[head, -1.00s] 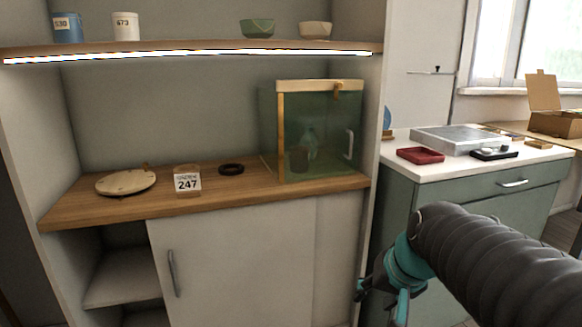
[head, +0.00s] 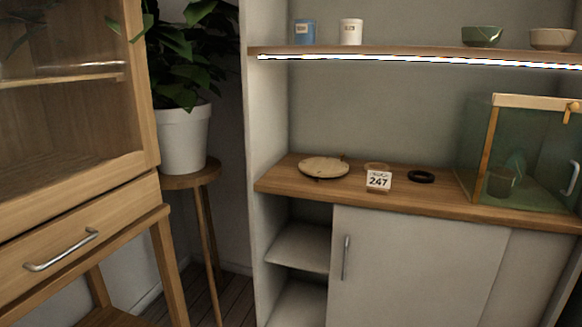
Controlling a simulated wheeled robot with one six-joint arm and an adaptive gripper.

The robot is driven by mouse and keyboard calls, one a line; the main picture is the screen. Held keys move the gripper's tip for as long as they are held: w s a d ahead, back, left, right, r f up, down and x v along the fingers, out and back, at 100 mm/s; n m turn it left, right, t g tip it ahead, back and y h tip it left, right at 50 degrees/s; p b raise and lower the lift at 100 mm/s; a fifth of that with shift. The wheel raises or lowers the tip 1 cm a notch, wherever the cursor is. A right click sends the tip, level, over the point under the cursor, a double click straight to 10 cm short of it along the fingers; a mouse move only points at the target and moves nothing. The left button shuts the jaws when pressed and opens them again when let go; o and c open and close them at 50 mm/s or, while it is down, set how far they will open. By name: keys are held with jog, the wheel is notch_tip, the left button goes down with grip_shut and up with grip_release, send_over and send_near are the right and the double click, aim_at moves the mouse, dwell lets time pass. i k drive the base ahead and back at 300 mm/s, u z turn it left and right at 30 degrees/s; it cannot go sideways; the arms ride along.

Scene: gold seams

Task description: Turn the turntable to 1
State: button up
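The turntable (head: 324,167) is a round, pale wooden disc lying on the left part of the wooden counter in the niche. A small dark peg or mark shows at its right edge, and something small shows under its front edge. Any numbers on it are too small to read. My gripper is not in the picture now.
A black ring (head: 421,177) and a green glass case (head: 520,150) stand further right on the counter (head: 420,201). A shelf (head: 400,56) with cups and bowls hangs above. A potted plant on a stool (head: 188,180) and a glazed wooden cabinet (head: 80,190) stand at left.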

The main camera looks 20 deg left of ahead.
aim_at(318, 166)
jog(key=u, duration=0.9)
